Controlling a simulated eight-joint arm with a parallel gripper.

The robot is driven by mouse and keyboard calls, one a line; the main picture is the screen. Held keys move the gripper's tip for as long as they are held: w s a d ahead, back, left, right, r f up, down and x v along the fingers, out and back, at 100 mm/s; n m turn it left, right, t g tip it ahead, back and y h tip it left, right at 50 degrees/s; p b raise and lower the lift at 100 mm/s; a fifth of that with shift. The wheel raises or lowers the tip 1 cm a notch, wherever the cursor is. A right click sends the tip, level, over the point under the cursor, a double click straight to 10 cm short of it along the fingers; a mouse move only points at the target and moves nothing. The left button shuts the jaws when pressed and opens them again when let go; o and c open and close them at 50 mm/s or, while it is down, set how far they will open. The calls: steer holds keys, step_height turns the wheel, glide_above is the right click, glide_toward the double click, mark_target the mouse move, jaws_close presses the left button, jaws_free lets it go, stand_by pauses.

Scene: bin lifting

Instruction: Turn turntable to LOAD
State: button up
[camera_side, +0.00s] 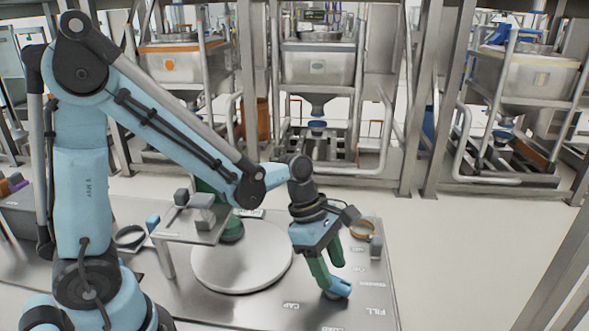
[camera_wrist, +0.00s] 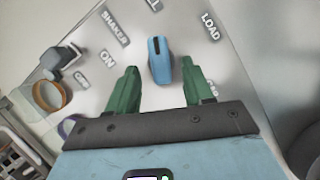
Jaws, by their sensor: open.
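The round pale turntable (camera_side: 241,256) lies on the grey table, left of my gripper. A blue knob (camera_wrist: 159,61) with a black mark stands on the panel; it also shows in the side view (camera_side: 339,288). Its marked end points up in the wrist view, toward a label partly cut off at the top edge. The LOAD label (camera_wrist: 211,26) is to its upper right. My gripper (camera_wrist: 160,78) has two green fingers, open, one on each side of the knob's lower end. In the side view my gripper (camera_side: 326,280) points down at the knob. Contact cannot be told.
An orange-rimmed ring (camera_wrist: 50,96) and a grey block (camera_wrist: 64,58) stand left in the wrist view, near the SHAKER label (camera_wrist: 115,28) and ON label (camera_wrist: 107,57). A raised plate with grey blocks (camera_side: 200,218) overhangs the turntable's left side. Steel frames with bins stand behind.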

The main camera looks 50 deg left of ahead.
mark_target(336, 286)
steer(key=shift+x, duration=1.25)
steer(key=shift+c, duration=0.5)
jaws_close()
